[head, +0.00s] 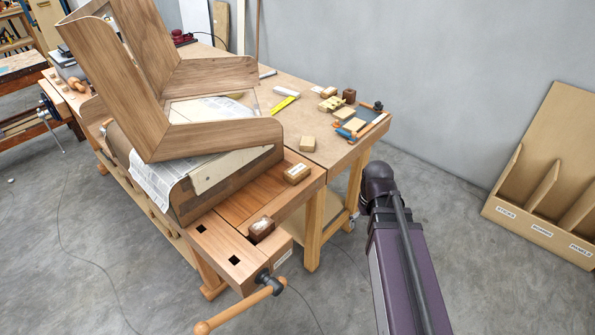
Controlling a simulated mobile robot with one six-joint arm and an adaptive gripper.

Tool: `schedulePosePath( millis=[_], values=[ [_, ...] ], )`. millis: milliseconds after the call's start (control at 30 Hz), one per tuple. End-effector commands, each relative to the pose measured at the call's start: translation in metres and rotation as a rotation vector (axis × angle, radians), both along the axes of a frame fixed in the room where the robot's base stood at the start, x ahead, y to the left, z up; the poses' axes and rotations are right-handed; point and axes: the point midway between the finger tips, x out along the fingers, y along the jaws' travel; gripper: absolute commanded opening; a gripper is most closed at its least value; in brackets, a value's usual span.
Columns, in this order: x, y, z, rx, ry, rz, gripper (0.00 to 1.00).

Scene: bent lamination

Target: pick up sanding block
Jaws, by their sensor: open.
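Several small blocks lie on the workbench (340,155), and I cannot tell for sure which is the sanding block. A dark brown block with a whitish top (262,228) sits at the front corner by the vise. A plain pale block (307,143) stands further back, right of the bent wood piece. My purple arm reaches up at the right, beside the bench; my gripper is not in view.
A large bent wooden lamination (220,138) rises over the bench's left half, on a form with newspaper. The vise handle (240,309) juts out in front. A yellow ruler (283,104) and clamps lie at the back. A labelled wooden rack (548,220) stands right; floor between is clear.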

Motion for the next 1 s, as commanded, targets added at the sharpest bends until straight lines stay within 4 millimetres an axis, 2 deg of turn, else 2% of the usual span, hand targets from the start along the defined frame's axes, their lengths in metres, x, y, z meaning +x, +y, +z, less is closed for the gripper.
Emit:
schedulePosePath(
  millis=[33,267,567,1000],
  values=[
    [0.014,0.006,0.008,0.0,0.0,0.067,1.0],
    [0.062,0.036,0.031,0.0,0.0,0.462,1.0],
    [0.121,0.085,0.059,0.0,0.0,1.004,1.0],
    [0.2,0.17,0.1,0.001,0.0,1.79,1.0]
  ],
)
